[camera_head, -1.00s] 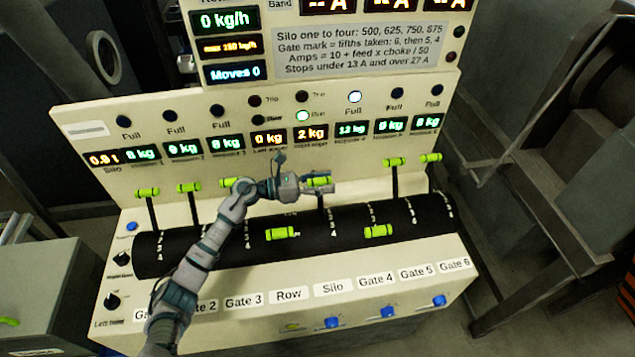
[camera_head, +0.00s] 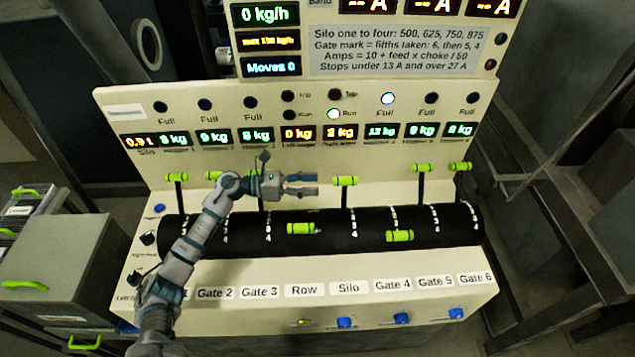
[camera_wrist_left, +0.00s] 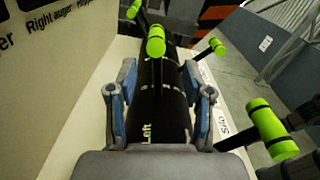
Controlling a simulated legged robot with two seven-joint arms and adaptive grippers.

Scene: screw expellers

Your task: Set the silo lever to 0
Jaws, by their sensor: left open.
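The silo lever has a lime-green handle (camera_head: 345,181) on a black stem. It stands up at the back of the black drum (camera_head: 370,228), in line with the Silo label (camera_head: 348,287). My left gripper (camera_head: 316,184) is open and empty, just left of the handle, with a small gap between. In the left wrist view the silo handle (camera_wrist_left: 156,40) is ahead, between and beyond the open fingers (camera_wrist_left: 160,105). The scale marks beside the silo lever are too small to read. My right gripper is not in view.
The row lever handle (camera_head: 303,228) sits low in front of my gripper and is close at right in the wrist view (camera_wrist_left: 270,128). The gate 4 handle (camera_head: 399,236) is low too. The gate 5 (camera_head: 425,167) and gate 6 (camera_head: 460,166) handles stand up at the right.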

